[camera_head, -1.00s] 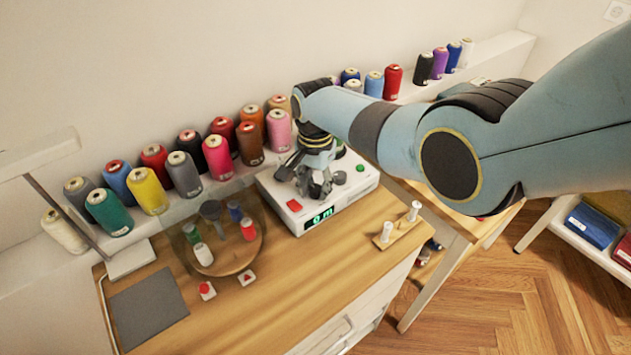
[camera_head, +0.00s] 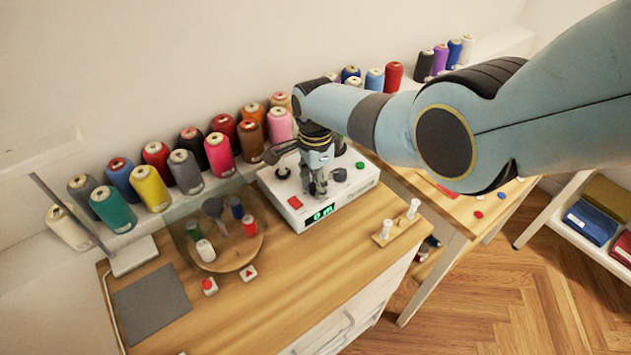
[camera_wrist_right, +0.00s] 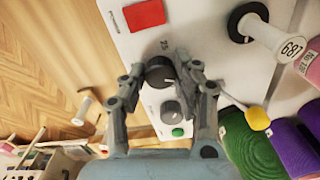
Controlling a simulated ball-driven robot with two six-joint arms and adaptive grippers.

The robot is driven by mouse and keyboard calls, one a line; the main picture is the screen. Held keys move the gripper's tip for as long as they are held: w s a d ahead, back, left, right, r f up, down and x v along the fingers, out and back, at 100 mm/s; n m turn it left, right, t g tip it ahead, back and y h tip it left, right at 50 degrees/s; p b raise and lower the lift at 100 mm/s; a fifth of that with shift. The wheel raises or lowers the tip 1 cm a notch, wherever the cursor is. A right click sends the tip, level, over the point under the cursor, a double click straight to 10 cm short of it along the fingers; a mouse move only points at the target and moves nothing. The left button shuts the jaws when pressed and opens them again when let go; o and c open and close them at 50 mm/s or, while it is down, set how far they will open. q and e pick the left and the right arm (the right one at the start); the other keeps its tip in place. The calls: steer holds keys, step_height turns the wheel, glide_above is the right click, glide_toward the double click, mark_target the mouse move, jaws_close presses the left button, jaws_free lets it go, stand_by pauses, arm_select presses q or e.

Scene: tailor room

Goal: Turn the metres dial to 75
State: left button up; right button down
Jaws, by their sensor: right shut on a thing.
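The white winding machine (camera_head: 345,197) stands on the wooden table, its green display (camera_head: 322,214) reading about "0 m". My right gripper (camera_head: 318,190) reaches down onto its top. In the wrist view, my right gripper (camera_wrist_right: 160,74) is shut on a dark round dial (camera_wrist_right: 159,70) with a white mark, and a "25" is printed beside it. This looks like the metres dial; the fingers hide part of its scale. A second grey dial (camera_wrist_right: 170,112) is beside it, between the fingers but nearer the palm. My left gripper is not in view.
The machine also has a red button (camera_head: 295,203) and a green button (camera_head: 360,166). Several thread cones line the wall shelf behind it. A round wooden stand (camera_head: 232,257) with small spools is on the left, and a two-peg holder (camera_head: 398,230) on the right.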

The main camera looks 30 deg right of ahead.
stand_by(0.3)
steer(key=c, duration=1)
jaws_free()
step_height(320, 180, up, 12)
steer(key=shift+r, duration=0.1)
